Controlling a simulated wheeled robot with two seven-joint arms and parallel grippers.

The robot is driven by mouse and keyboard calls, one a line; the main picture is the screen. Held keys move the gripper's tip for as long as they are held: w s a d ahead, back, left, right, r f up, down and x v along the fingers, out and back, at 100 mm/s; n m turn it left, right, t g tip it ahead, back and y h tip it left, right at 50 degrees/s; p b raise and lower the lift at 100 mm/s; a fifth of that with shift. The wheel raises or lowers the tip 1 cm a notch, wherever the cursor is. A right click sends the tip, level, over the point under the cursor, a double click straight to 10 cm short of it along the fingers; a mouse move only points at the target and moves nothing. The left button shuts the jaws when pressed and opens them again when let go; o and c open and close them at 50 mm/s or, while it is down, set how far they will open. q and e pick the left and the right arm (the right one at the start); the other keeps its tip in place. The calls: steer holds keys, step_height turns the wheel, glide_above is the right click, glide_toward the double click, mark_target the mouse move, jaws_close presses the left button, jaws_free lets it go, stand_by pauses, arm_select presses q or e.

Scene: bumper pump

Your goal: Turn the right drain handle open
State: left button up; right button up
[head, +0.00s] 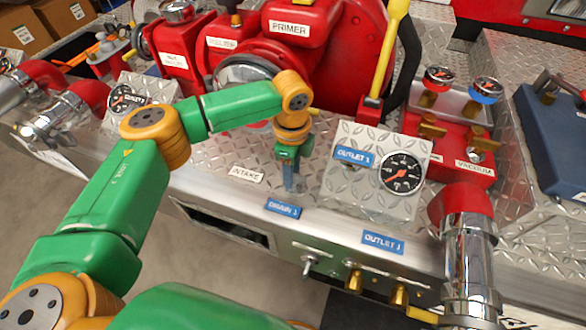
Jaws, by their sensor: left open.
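Along the front edge of the pump panel, below the blue OUTLET 1 label, are a small silver toggle-like lever (310,263), a brass valve (353,281) and a second brass valve (399,295). A yellow handle (422,315) sits at the bottom, beside the chrome outlet pipe. I cannot tell for certain which of these is the right drain handle, or its exact angle. My left gripper (292,184) points down above the diamond plate, behind the blue DRAIN 1 label (283,208). It is open, appears empty, and is apart from the valves. My right gripper is not in view.
A gauge box (375,170) stands just right of my left gripper. The chrome outlet pipe (469,260) with a red elbow rises at the right. Red pump housing (300,60) and a yellow lever (388,45) stand behind. A dark slot (225,228) opens in the front face.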

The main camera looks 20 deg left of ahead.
arm_select(q)
jaws_close()
